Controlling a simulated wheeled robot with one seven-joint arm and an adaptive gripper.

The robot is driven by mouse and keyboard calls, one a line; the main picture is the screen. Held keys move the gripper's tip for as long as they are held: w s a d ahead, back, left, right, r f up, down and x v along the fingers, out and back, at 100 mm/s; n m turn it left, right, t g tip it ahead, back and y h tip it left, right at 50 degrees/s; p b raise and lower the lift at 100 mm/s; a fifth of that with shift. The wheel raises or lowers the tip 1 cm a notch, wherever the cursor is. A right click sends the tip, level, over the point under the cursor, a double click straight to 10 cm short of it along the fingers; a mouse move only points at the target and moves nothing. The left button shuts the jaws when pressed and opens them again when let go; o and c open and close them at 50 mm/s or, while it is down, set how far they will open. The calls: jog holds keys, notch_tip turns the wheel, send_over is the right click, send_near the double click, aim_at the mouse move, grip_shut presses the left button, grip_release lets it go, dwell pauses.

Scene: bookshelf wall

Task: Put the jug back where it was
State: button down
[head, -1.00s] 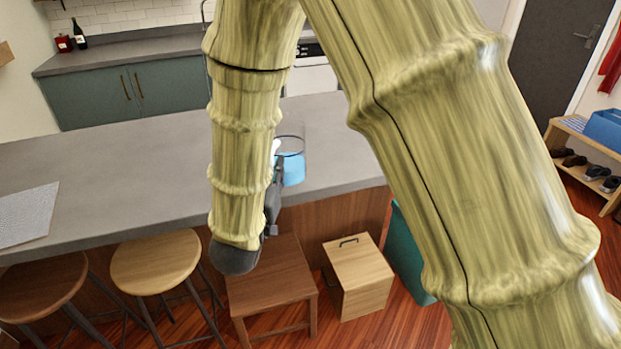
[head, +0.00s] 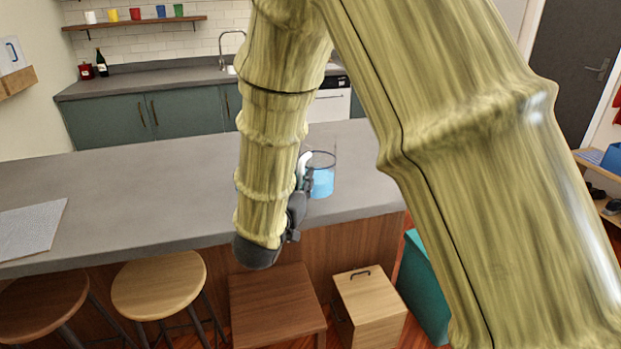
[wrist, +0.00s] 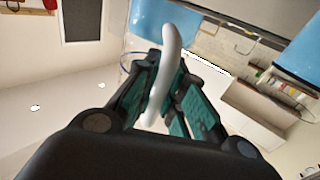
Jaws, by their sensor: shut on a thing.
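The jug (head: 322,182) is clear with blue contents and a pale handle. In the head view it shows over the right part of the grey counter (head: 130,185), just right of my gripper (head: 303,190). I cannot tell whether its base touches the counter. In the wrist view my gripper (wrist: 167,100) is shut on the jug's white curved handle (wrist: 170,60), which runs between the fingers. Blue of the jug (wrist: 150,18) shows behind the handle. My arm hides part of the counter left of the jug.
A wall shelf (head: 150,23) holds several coloured cups. A small wooden shelf (head: 18,80) at far left carries a pale thing with a blue loop. Stools (head: 160,283) and a wooden box (head: 368,300) stand before the counter. A grey mat (head: 30,228) lies on its left.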

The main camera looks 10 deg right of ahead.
jog(key=x, duration=0.5)
jog(key=w+a+x, duration=0.1)
jog(key=x, duration=0.1)
jog(key=shift+w+f+p, duration=0.1)
jog(key=shift+f+p, duration=0.25)
jog(key=shift+p, duration=0.05)
jog(key=shift+w+d+f, duration=0.2)
jog(key=shift+w+f, duration=0.05)
jog(key=shift+f+p, duration=0.3)
jog(key=shift+f, duration=1.25)
jog(key=shift+f, duration=0.1)
jog(key=c, duration=1.5)
grip_release()
jog(key=b+v, duration=0.2)
jog(key=v, duration=1)
jog(key=shift+s, duration=0.1)
